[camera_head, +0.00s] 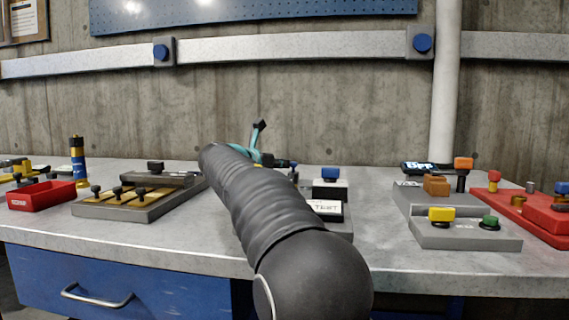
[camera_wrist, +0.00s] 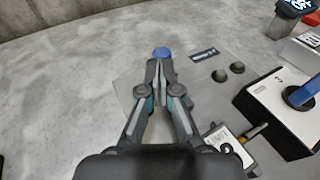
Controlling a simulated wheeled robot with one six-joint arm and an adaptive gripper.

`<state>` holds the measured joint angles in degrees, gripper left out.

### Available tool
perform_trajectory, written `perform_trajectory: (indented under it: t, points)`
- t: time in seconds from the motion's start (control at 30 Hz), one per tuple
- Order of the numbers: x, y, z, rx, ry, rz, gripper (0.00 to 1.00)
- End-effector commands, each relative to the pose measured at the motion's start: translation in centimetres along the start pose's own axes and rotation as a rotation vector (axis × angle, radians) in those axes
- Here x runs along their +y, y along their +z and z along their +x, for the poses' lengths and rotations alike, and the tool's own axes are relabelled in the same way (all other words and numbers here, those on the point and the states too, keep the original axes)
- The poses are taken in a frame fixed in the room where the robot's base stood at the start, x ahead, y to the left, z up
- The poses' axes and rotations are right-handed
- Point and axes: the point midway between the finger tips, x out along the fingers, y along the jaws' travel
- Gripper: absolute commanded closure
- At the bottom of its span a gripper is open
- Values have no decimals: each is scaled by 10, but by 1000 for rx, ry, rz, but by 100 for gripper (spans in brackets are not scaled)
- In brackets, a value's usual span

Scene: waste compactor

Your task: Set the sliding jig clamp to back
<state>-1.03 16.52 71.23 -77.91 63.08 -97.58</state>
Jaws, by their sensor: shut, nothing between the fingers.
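No part is plainly marked as the sliding jig clamp, so I cannot tell for certain which one it is. In the wrist view, a round blue knob (camera_wrist: 161,51) shows just past the fingertips of my gripper (camera_wrist: 160,76), above a grey plate (camera_wrist: 130,82). The fingers are together with nothing between them. Whether they touch the knob is unclear, and its lower part is hidden behind them. In the head view, my arm covers most of the gripper and the left part of that station. A white block with a blue handle (camera_head: 330,173) stands there.
The grey bench (camera_head: 125,234) holds a brass-topped fixture (camera_head: 120,206) and red tray (camera_head: 40,195) at left, and a grey fixture (camera_head: 465,236) and red fixture (camera_head: 545,220) at right.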

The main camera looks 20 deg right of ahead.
Motion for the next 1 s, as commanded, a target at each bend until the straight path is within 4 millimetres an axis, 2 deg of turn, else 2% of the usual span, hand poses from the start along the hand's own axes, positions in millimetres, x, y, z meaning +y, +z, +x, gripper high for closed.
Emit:
perform_trajectory:
  t: [0.3,0.5,0.7,1.0]
  points:
    - [2,2,-65,-2,0,1,100]
    - [2,2,-99,-1,0,1,100]
    - [2,2,-116,-1,-2,1,100]
    - [1,2,-118,-1,-3,1,100]
